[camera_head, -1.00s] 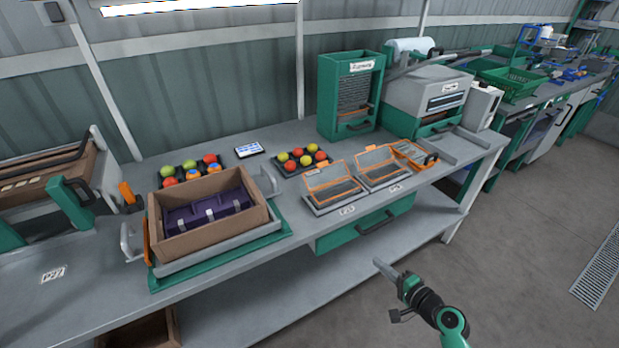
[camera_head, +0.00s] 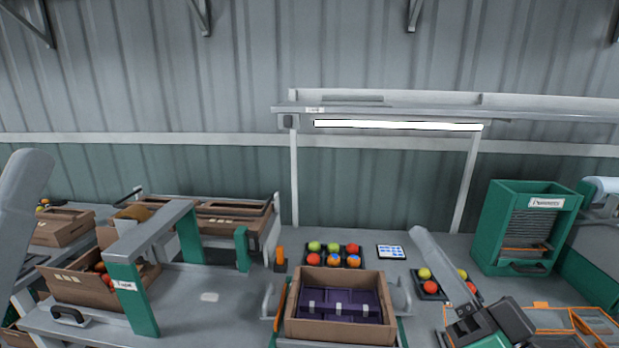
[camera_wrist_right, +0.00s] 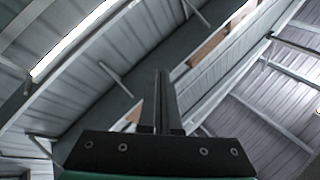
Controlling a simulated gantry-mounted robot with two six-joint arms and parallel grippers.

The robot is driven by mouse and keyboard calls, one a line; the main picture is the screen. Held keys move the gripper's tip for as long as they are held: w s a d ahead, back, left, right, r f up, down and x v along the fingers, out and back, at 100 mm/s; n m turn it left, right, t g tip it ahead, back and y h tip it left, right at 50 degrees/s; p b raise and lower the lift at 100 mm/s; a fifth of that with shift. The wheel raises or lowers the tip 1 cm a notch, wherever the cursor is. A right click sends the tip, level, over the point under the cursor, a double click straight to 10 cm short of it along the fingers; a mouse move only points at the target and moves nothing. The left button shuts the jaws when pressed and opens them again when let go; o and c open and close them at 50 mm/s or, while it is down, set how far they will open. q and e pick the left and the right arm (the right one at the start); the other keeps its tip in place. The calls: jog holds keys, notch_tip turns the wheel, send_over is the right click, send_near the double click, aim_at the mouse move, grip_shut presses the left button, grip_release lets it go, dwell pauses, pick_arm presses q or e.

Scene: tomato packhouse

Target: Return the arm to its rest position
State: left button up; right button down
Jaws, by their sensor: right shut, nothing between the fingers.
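A cardboard box (camera_head: 340,333) with a purple insert stands on the bench. Behind it is a tray of tomatoes (camera_head: 333,256); another tomato tray (camera_head: 430,296) is partly behind my right gripper. A green frame (camera_head: 140,290) stands left, a green cabinet (camera_head: 490,235) right. A lamp shelf (camera_head: 390,109) hangs above.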

jog(key=s+a+r+n+t, duration=0.25)
jog(key=s+r, duration=0.55)
jog(key=r, duration=0.4)
jog(key=s+d+r+t+h, duration=0.3)
jog(key=s+d+h, duration=0.2)
jog(key=s+h, duration=0.1)
notch_tip(320, 180, up, 38)
jog(key=p, duration=3.8)
jog(key=shift+w+n+y+p, duration=0.3)
jog(key=shift+w+n, duration=0.05)
